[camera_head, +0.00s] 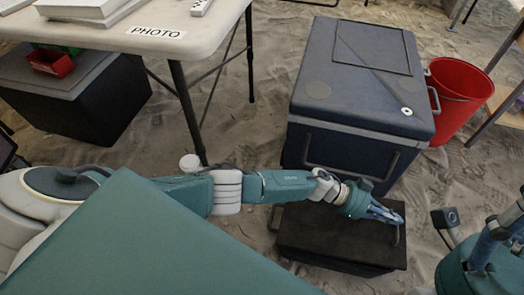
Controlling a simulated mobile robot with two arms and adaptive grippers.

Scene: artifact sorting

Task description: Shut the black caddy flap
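The black caddy (335,228) is a low dark box on the sand, in front of the blue cooler. Its top looks flat and level, with the flap lying over it. A thin light handle (397,236) stands at its right end. My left gripper (396,216) is over the right part of the caddy top, with its blue fingers together and nothing visible between them. I cannot tell whether it touches the flap. My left forearm hides part of the caddy's back left edge. My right arm shows at the lower right, but its fingers are not in view.
A large blue cooler (340,130) stands just behind the caddy. A red bucket (458,95) is right of it. A table with a PHOTO label (157,32) is at the upper left, with a dark bin (75,105) beneath. Open sand lies between table and cooler.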

